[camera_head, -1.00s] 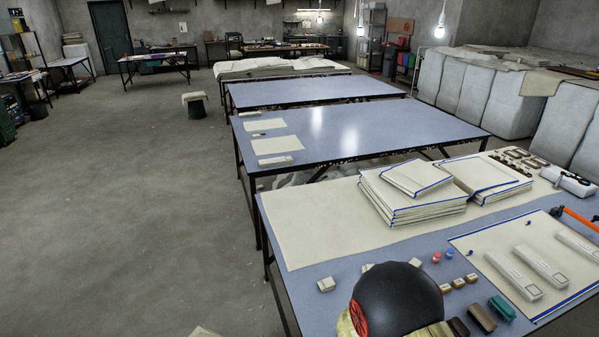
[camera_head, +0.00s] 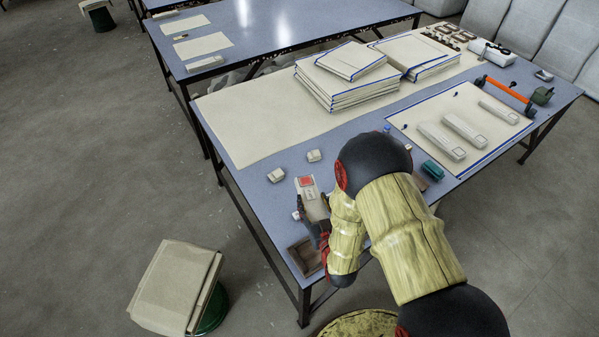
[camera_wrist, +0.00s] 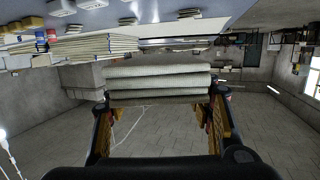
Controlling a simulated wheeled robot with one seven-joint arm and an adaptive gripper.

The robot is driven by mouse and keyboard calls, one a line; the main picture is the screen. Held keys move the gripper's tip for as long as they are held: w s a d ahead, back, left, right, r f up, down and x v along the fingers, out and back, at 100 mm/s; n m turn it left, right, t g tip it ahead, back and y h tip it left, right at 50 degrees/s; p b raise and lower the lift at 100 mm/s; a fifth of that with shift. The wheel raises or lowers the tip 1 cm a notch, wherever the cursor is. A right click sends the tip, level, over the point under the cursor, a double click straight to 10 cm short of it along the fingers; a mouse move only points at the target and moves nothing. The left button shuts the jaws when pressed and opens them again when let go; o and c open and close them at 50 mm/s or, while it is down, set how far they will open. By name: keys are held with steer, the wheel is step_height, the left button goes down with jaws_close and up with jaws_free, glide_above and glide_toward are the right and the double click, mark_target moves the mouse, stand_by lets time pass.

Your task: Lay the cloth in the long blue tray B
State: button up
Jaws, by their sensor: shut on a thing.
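In the wrist view a folded, pale grey-green cloth (camera_wrist: 158,80) shows as several stacked layers between the two fingers of my gripper (camera_wrist: 160,112). The gripper is shut on it, and the cloth is clear of the floor behind. In the head view my gripper (camera_head: 312,222) is over the near left corner of the blue-topped table (camera_head: 258,205). I cannot make out a long blue tray B in either view.
A brown open box (camera_head: 304,256) sits at the table's near corner, close to my gripper. Two small pale blocks (camera_head: 276,175) lie behind it. Blue-edged fabric stacks (camera_head: 340,92) stand farther back. A green-based stool (camera_head: 177,285) stands on the floor at left, with open floor around it.

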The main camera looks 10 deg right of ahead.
mark_target(306, 198)
steer(key=shift+a, duration=0.35)
steer(key=w+r+m+h, duration=0.1)
steer(key=w+a+r+m+h, duration=0.1)
steer(key=h, duration=0.1)
steer(key=shift+w+r, duration=0.15)
steer(key=shift+r, duration=0.2)
steer(key=d+m+h, duration=0.1)
steer(key=s+d+m+g+h, duration=0.1)
steer(key=d+h, duration=0.1)
steer(key=d+r+m+h, duration=0.1)
steer(key=d, duration=0.1)
steer(key=shift+s+r+m+g, duration=0.1)
steer(key=shift+s+m+g, duration=0.2)
steer(key=shift+g, duration=0.1)
steer(key=s+d+m+g+h, duration=0.7)
steer(key=s+d+m+g, duration=0.1)
steer(key=s, duration=0.5)
steer(key=shift+s+d+f+m+g+h, duration=0.25)
steer(key=shift+d+m+g+h, duration=0.25)
steer(key=shift+d, duration=0.65)
steer(key=shift+a, duration=0.1)
